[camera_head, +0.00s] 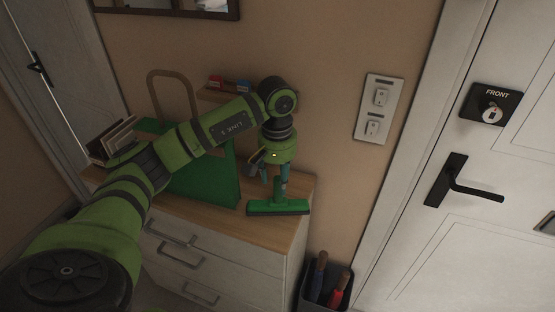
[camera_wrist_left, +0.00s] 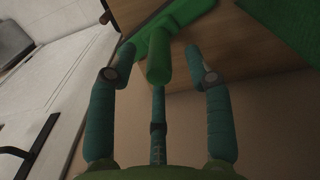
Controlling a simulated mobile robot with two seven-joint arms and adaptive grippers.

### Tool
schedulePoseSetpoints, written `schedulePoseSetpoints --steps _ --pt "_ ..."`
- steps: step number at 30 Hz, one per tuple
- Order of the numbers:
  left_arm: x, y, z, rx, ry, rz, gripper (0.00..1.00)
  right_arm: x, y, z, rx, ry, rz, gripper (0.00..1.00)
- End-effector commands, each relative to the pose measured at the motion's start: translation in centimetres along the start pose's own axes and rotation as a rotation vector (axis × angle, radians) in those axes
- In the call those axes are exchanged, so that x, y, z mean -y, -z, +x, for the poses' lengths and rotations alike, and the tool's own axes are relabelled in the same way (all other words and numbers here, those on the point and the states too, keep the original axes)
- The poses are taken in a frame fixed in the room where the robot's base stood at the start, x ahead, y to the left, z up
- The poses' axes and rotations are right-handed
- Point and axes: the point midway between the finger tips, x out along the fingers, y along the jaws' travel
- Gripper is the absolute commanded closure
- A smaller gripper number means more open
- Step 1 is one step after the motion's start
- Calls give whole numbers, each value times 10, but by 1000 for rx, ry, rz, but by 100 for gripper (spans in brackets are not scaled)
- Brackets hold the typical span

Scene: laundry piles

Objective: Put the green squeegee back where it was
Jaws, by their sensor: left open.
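The green squeegee (camera_head: 279,204) rests on the wooden top of the white dresser (camera_head: 262,236), near its right end. Its wide head lies along the top near the front edge and its short handle points up. My left gripper (camera_head: 274,180) is above it, pointing down, with its fingers around or close beside the handle. In the left wrist view the squeegee handle (camera_wrist_left: 159,62) shows between the open fingers of the gripper (camera_wrist_left: 158,75); I cannot tell whether any finger touches it. My right gripper is not in view.
A green bag (camera_head: 205,180) with a tan handle stands on the dresser, left of the squeegee. Several papers or books (camera_head: 112,140) stand at the left end. A dark bin (camera_head: 326,284) with handled items is on the floor at the right. A small wall shelf (camera_head: 222,95) hangs behind my arm.

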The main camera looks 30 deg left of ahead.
Motion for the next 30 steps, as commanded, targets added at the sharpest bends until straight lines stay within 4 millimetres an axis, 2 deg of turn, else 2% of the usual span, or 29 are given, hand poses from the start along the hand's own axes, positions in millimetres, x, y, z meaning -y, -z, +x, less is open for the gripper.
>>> schedulePoseSetpoints --steps 1,6,12,19,30 --pt "-1 2 -9 -8 -4 1 49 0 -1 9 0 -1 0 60" --pt "0 1 -48 -7 -3 0 49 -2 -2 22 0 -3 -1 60" --pt "0 1 -83 -4 0 -2 49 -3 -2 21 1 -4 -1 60" --pt "0 0 -94 0 -1 -1 49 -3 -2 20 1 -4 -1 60" --pt "-1 0 -93 2 -4 -1 49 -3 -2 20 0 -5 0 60"
